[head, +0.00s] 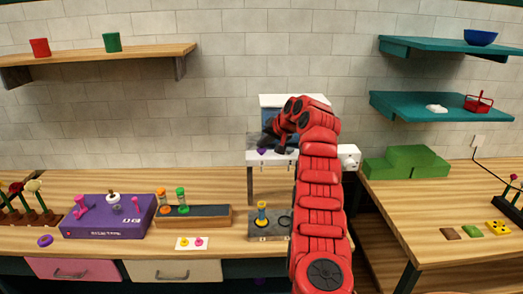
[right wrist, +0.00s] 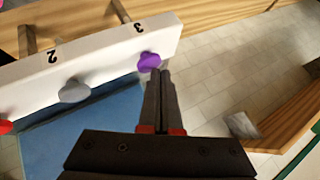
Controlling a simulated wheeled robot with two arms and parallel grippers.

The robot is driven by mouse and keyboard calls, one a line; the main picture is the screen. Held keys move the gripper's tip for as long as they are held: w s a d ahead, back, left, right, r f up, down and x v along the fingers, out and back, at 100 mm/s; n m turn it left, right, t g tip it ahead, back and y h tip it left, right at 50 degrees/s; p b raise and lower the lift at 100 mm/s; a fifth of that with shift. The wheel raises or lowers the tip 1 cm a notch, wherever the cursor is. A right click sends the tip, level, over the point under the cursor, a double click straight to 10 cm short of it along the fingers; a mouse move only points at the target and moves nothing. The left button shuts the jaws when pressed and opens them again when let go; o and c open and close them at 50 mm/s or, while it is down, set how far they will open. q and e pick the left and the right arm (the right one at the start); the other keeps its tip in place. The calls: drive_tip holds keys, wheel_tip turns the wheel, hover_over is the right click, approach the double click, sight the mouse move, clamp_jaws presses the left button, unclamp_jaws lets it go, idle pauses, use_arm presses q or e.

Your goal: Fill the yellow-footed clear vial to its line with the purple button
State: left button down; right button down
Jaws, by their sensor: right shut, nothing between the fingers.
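The purple button (right wrist: 149,61) sits on the white dispenser panel beside the number 3. It also shows in the head view (head: 262,151), just below my right gripper. My right gripper (right wrist: 160,74) is shut and empty, its fingertips right by the purple button; I cannot tell if they touch it. In the head view the gripper (head: 268,142) is dark and partly hidden by my red arm. A small vial with yellow parts (head: 262,214) stands upright on the grey dispenser base (head: 262,232). Its fill line and level are too small to read. My left gripper is not in view.
A grey button (right wrist: 74,90) and a red button (right wrist: 4,126) sit along the same panel. A rack (head: 205,217) holds orange- and green-topped vials. A purple box (head: 108,217) stands left of it. Green blocks (head: 405,163) are at the right.

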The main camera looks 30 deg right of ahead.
sight(263, 151)
drive_tip(key=shift+r, duration=0.55)
drive_tip(key=shift+r+p, duration=1.05)
drive_tip(key=shift+r, duration=1.45)
